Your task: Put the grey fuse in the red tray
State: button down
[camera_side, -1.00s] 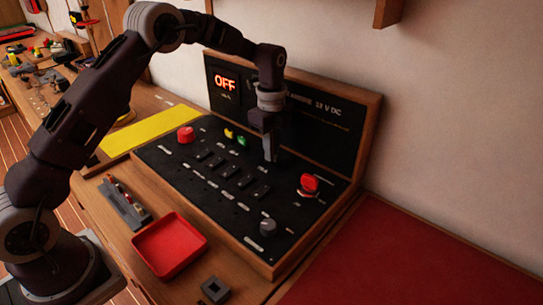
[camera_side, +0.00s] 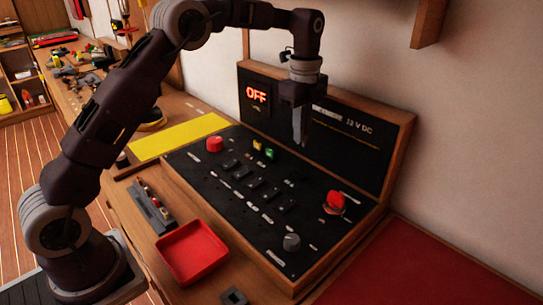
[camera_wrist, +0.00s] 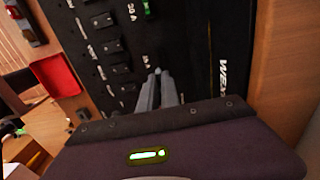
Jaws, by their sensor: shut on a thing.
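The red tray (camera_side: 192,252) is square and empty, on the wooden bench in front of the black panel. It also shows at the left of the wrist view (camera_wrist: 55,76). My gripper (camera_side: 298,143) is above the back part of the panel, pointing down, away from the tray. In the wrist view its narrow fingers (camera_wrist: 158,74) are close together. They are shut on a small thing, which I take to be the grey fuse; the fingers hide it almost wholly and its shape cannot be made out.
The black panel (camera_side: 222,192) carries black fuse holders, a red button (camera_side: 215,144), a red switch (camera_side: 335,201) and a grey knob (camera_side: 291,242). Its upright back shows "OFF". A grey rack (camera_side: 152,207) and a grey block (camera_side: 234,296) flank the tray.

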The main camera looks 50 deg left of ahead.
jog(key=s+a+f+m, duration=0.1)
jog(key=s+f+m, duration=0.2)
jog(key=s+m, duration=0.85)
jog(key=s+a+f+m, duration=0.1)
jog(key=s+f+m, duration=0.35)
jog(key=s, duration=1.25)
jog(key=f, duration=0.2)
jog(key=f+m, duration=0.1)
jog(key=f, duration=0.1)
jog(key=f+m, duration=0.1)
jog(key=f, duration=0.2)
jog(key=shift+s+d+f, duration=0.1)
jog(key=shift+s+d, duration=0.15)
jog(key=shift+d, duration=0.1)
jog(key=c, duration=1.8)
grip_release()
jog(key=shift+f, duration=0.1)
jog(key=shift+c, duration=0.2)
jog(key=shift+o, duration=1.3)
